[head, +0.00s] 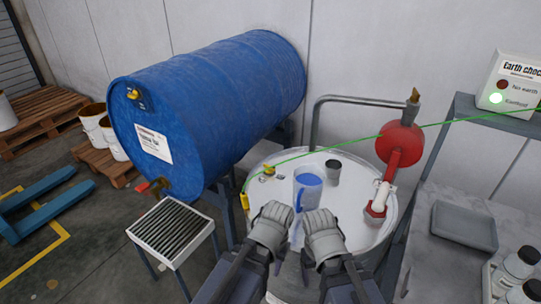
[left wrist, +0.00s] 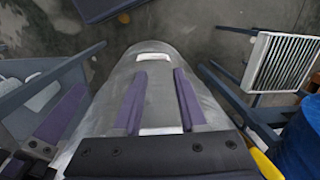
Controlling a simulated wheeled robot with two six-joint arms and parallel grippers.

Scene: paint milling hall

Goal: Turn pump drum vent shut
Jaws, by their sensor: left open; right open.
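The pump drum (head: 345,212) is a pale metal drum with a red hand pump (head: 399,143) on its lid. A small yellow fitting (head: 267,171), which looks like the vent, sits at the lid's far left; its setting is too small to read. My left gripper (head: 272,214) is over the near part of the lid, in front of and apart from the fitting. In the left wrist view its open, empty jaws (left wrist: 159,74) are over the drum's pale side. My right gripper (head: 320,219) is open, just to the right of the left one.
A blue mug (head: 307,188) and a dark cap (head: 333,170) are on the lid. A yellow clamp (head: 244,201) with a green cable grips the left rim. A blue drum (head: 210,105) lies on a stand at left, above a grated stand (head: 171,232). A grey bench (head: 440,265) is at right.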

